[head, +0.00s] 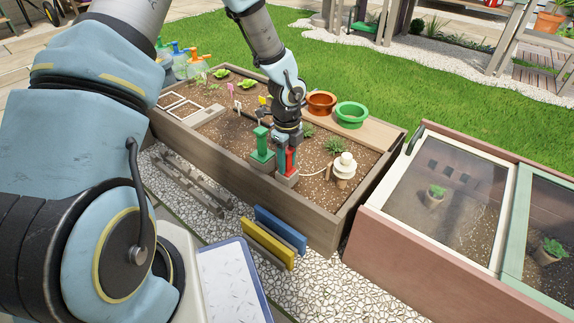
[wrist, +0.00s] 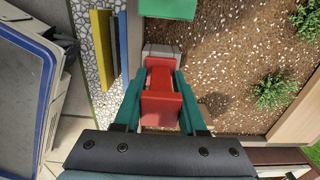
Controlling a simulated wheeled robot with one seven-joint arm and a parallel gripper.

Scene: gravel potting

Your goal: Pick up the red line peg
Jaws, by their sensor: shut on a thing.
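The red line peg (wrist: 161,93) is between the two green fingers of my gripper (wrist: 160,90) in the wrist view. My gripper is shut on it. In the head view the red peg (head: 290,160) shows at the tip of my gripper (head: 288,152), above a grey block (head: 287,181) at the near edge of the planter bed. Whether the peg still touches the grey block is hard to tell. A green peg (head: 261,145) stands just left of it on its own base, and its top (wrist: 167,8) shows in the wrist view.
The wooden planter (head: 345,222) holds soil, small plants and a white stacked piece (head: 344,166) to the right. An orange pot (head: 321,103) and a green pot (head: 351,114) stand on its back ledge. Blue (head: 281,229) and yellow (head: 267,244) boards stand in front.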

